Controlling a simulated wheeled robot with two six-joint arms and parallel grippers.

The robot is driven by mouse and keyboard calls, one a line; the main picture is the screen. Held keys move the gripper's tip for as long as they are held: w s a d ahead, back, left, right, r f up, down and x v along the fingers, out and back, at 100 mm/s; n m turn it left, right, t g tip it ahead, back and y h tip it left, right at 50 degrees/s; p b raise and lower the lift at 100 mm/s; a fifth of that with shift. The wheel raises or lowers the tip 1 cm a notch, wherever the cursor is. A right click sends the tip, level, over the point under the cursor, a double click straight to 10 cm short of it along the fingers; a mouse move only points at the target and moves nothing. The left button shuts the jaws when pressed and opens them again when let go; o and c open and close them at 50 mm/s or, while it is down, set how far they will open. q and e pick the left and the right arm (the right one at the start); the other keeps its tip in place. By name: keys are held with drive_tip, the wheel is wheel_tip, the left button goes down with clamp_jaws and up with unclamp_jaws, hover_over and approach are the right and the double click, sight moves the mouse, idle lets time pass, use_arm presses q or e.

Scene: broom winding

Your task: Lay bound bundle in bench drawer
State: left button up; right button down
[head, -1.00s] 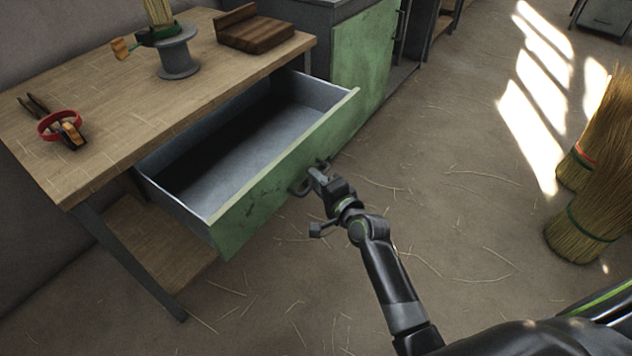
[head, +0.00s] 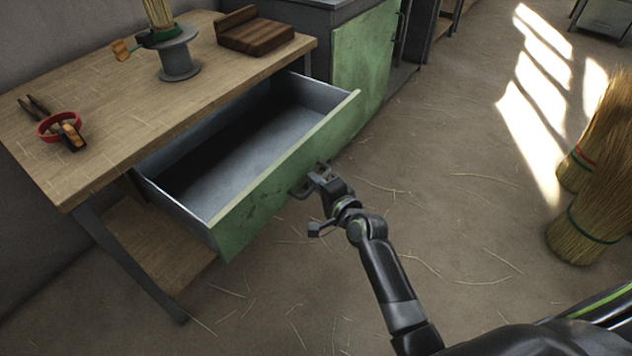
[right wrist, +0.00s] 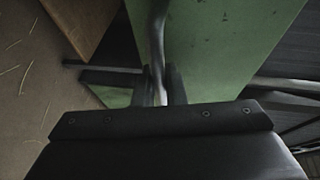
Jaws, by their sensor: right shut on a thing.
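The bench drawer (head: 285,170) has a green front and grey metal walls. It stands pulled out from under the wooden bench and is empty where I can see inside; its back end is in shadow. My right gripper (head: 316,178) is shut on the drawer handle (head: 297,190). The right wrist view also shows the handle (right wrist: 158,40) between the fingers, before the green front. A bundle of straw bristles (head: 158,12) with a green binding stands upright at the grey spool stand (head: 177,55) on the bench, its top cut off. My left gripper is not in view.
Brooms (head: 585,235) stand on the floor at the right. The floor between is clear except for loose straw.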

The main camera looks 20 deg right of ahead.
drive_tip(key=s+d, duration=0.2)
drive_tip(key=s, duration=0.1)
drive_tip(key=shift+d+f+p, duration=0.15)
drive_tip(key=shift+p, duration=0.15)
drive_tip(key=c, duration=1.7)
unclamp_jaws()
drive_tip(key=shift+s+d, duration=0.1)
drive_tip(key=shift+o, duration=1.1)
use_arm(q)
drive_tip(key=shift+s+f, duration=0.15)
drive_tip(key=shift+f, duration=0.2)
use_arm(e)
drive_tip(key=shift+s, duration=0.15)
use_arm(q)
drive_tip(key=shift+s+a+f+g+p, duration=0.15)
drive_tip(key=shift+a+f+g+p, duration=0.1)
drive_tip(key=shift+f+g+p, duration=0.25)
use_arm(e)
drive_tip(key=v, duration=1.7)
